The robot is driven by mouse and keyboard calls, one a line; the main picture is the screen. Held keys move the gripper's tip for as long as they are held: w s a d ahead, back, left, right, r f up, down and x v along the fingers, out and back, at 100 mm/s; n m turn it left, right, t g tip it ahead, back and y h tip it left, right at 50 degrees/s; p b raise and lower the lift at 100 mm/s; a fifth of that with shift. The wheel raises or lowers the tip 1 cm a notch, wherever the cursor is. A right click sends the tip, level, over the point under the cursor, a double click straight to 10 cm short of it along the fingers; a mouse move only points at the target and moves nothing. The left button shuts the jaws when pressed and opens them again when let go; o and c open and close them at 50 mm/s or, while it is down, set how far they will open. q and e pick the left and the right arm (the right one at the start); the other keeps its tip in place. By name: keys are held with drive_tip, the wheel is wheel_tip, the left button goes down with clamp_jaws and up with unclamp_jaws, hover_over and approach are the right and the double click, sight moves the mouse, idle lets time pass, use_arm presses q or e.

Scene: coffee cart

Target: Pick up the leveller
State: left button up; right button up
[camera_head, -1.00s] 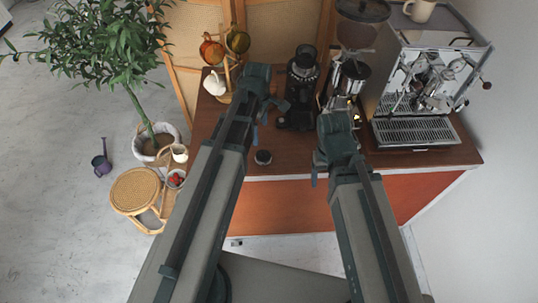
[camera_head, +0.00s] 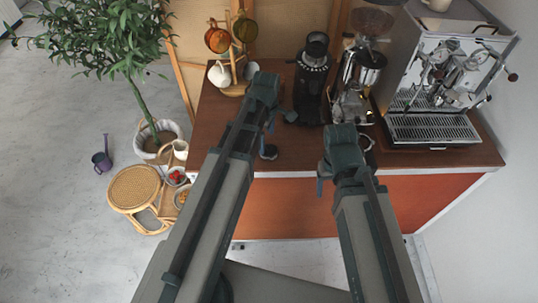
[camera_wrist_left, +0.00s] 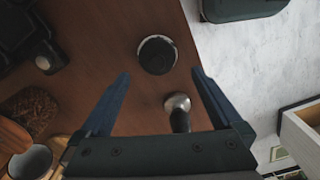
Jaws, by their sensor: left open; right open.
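The leveller (camera_wrist_left: 157,54) looks like a round black puck with a pale rim, standing on the brown counter in the left wrist view. In the head view the leveller (camera_head: 268,154) is near the counter's front edge, partly covered by a finger. My left gripper (camera_head: 279,122) is open and empty above it. In the left wrist view its blue fingertips (camera_wrist_left: 161,75) lie either side of the leveller's near edge, apart from it. A metal-ended, dark-handled tool (camera_wrist_left: 179,108) shows between the fingers. My right gripper (camera_head: 327,175) is open over the counter's front edge, to the right.
The black grinder (camera_head: 311,85) stands behind the grippers, with a second grinder (camera_head: 362,68) and the espresso machine (camera_head: 440,85) to its right. A cup tree (camera_head: 234,65) stands back left. A wicker stool (camera_head: 135,188) is on the floor left of the counter (camera_head: 300,155).

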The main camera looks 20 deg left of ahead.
sight(269, 146)
use_arm(q)
drive_tip(key=f+b, duration=0.5)
drive_tip(key=shift+w+d+f, duration=0.15)
drive_tip(key=shift+d, duration=0.15)
drive_tip(key=c, duration=1.5)
drive_tip(key=shift+r, duration=0.25)
